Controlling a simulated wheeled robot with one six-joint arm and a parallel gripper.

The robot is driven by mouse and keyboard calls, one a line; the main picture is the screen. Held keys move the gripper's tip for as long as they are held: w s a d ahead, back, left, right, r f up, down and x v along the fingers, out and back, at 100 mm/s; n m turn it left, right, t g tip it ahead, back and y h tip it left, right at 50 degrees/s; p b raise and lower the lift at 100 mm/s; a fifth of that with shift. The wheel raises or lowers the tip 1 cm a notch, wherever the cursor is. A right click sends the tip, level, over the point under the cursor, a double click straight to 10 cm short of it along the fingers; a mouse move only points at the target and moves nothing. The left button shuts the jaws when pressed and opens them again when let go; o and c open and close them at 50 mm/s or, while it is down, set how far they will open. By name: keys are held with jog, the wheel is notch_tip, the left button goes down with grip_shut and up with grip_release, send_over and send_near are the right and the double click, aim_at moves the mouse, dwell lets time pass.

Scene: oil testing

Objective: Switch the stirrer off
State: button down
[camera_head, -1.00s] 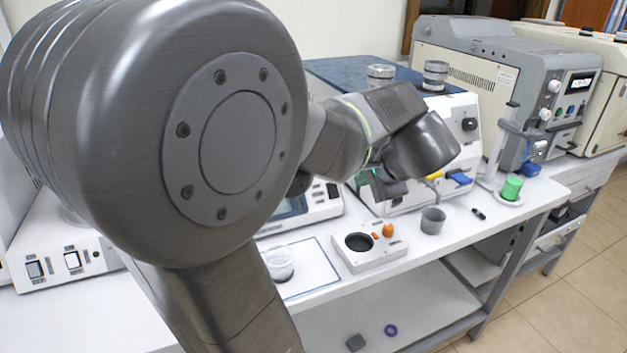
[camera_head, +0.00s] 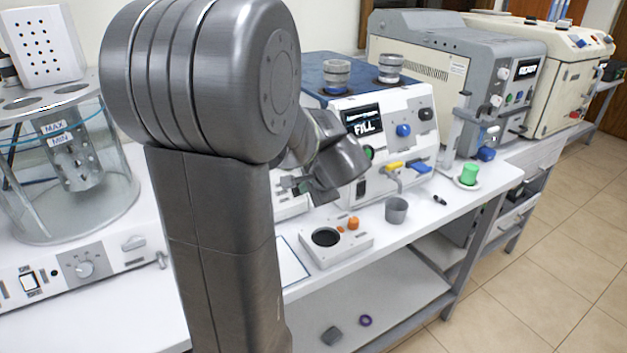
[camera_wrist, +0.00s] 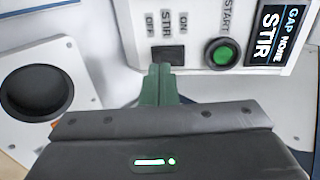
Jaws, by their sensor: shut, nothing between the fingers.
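The stirrer's control panel (camera_wrist: 195,60) fills the top of the wrist view. It has a dark switch (camera_wrist: 168,55) marked STIR, with OFF to its left and ON to its right. A lit green START button (camera_wrist: 222,52) and a display (camera_wrist: 268,35) reading GAP NONE STIR are to the right. My gripper (camera_wrist: 162,70) is shut and empty, its tips right at the switch's lower edge. I cannot tell whether they touch it, and they hide part of it. In the head view my gripper (camera_head: 290,184) is low over the bench, and my arm hides most of the panel.
A white block (camera_head: 350,250) with a dark round well and an orange knob stands at the bench's front, beside a grey cup (camera_head: 396,210). A machine (camera_head: 400,125) with a FILL display is behind. A glass tank (camera_head: 60,165) stands on the left.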

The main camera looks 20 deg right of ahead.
aim_at(299, 195)
jog(key=shift+x, duration=1.2)
jog(key=shift+f+b, duration=0.35)
jog(key=shift+b, duration=0.15)
jog(key=b, duration=0.3)
jog(key=shift+f+t, duration=0.3)
jog(key=shift+f, duration=0.1)
jog(key=shift+s+a+r, duration=0.1)
jog(key=shift+r, duration=0.25)
jog(key=shift+p, duration=0.3)
